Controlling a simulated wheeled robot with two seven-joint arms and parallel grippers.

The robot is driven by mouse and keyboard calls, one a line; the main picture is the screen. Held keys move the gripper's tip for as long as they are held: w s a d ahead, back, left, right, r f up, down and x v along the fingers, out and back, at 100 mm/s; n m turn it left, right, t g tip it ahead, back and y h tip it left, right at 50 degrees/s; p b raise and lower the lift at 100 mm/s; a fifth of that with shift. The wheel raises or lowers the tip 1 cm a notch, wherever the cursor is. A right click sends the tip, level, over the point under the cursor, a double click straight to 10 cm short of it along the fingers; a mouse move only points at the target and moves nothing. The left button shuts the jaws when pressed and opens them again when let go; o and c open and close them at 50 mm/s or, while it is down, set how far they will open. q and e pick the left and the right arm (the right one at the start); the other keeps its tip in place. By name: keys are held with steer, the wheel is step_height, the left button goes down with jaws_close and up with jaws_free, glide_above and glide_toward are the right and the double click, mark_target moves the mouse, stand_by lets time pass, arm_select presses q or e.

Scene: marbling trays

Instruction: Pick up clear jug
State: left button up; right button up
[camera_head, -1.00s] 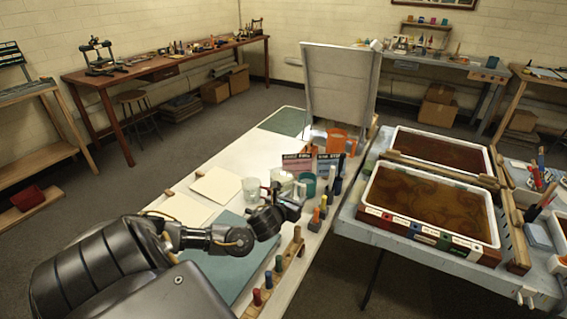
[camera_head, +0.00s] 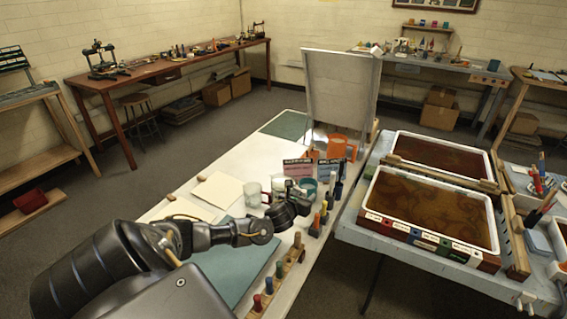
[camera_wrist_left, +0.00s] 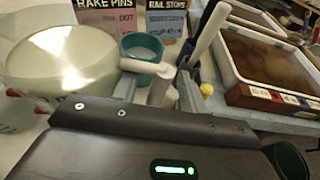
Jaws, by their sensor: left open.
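The clear jug (camera_head: 278,185) stands on the white table among other vessels; my gripper partly hides it in the head view. In the left wrist view the jug (camera_wrist_left: 62,58) is large at the left, with pale contents. Its whitish handle (camera_wrist_left: 143,66) reaches right and bends down between my fingers. My left gripper (camera_head: 295,190) is open at the handle side of the jug. In the left wrist view its fingertips (camera_wrist_left: 158,84) stand on either side of the handle; I cannot tell whether they touch it. My right gripper is not in view.
A clear glass (camera_head: 252,193) stands left of the jug. A teal cup (camera_wrist_left: 142,47) is just beyond the handle, before two labelled cards (camera_head: 331,168). Upright tools in a wooden rack (camera_head: 283,273) line the table's right edge. Marbling trays (camera_head: 430,212) stand to the right.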

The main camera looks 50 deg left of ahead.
arm_select(q)
jaws_close()
stand_by(1.3)
steer(key=shift+a+r, duration=0.1)
